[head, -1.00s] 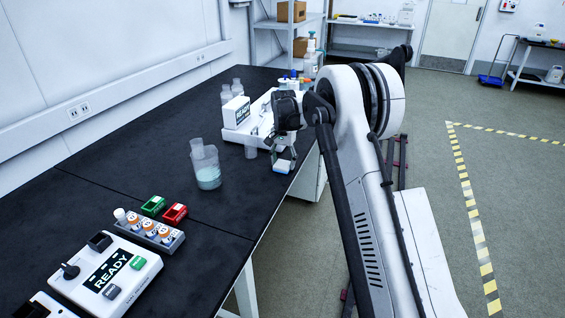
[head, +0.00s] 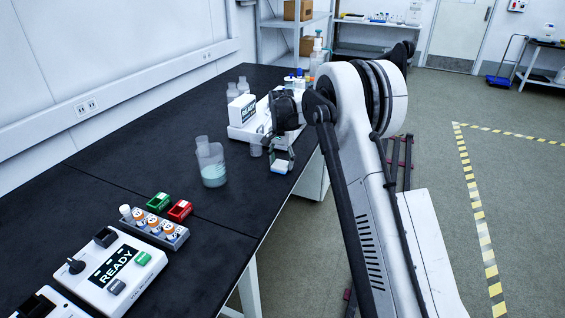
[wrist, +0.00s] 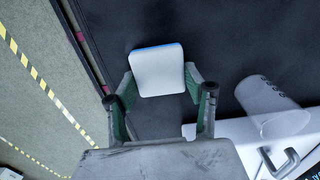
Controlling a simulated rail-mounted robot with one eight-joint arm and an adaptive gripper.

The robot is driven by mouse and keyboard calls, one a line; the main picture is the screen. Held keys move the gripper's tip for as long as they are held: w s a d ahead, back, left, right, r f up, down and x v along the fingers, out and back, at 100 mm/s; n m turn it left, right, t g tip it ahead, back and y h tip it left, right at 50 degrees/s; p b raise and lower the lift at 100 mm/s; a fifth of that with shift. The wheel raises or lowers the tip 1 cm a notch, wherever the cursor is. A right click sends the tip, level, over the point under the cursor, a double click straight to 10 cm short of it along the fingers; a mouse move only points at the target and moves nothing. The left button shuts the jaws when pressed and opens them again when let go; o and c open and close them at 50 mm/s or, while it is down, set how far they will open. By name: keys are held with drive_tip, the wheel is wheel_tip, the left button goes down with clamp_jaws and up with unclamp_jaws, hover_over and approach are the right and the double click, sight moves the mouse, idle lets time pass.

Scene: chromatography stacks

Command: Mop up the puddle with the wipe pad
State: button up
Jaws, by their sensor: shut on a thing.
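The wipe pad (head: 279,167) is a small white block with a blue edge. My gripper (head: 281,160) is shut on it and holds it low at the bench's right edge, in front of the white instrument. In the wrist view the pad (wrist: 158,72) sits between the two fingers of my gripper (wrist: 160,86), its white face toward the camera. I cannot tell if it touches the bench. I see no clear puddle on the black bench top (head: 130,160) in either view; the pad and arm hide some of it.
A beaker with pale liquid (head: 213,172) stands left of my gripper. A clear cylinder (wrist: 272,106) and the white instrument (head: 241,130) are close by. A vial rack (head: 155,228) and a READY device (head: 112,272) are nearer.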

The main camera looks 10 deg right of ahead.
drive_tip(key=shift+w+d, duration=0.6)
drive_tip(key=shift+w, duration=0.25)
drive_tip(key=shift+w+d, duration=0.55)
drive_tip(key=shift+w, duration=0.25)
drive_tip(key=shift+s+a, duration=0.1)
drive_tip(key=shift+s, duration=0.05)
drive_tip(key=shift+s+a, duration=0.5)
drive_tip(key=shift+s, duration=0.2)
idle(0.3)
drive_tip(key=shift+r+p, duration=1.35)
drive_tip(key=shift+r, duration=2.15)
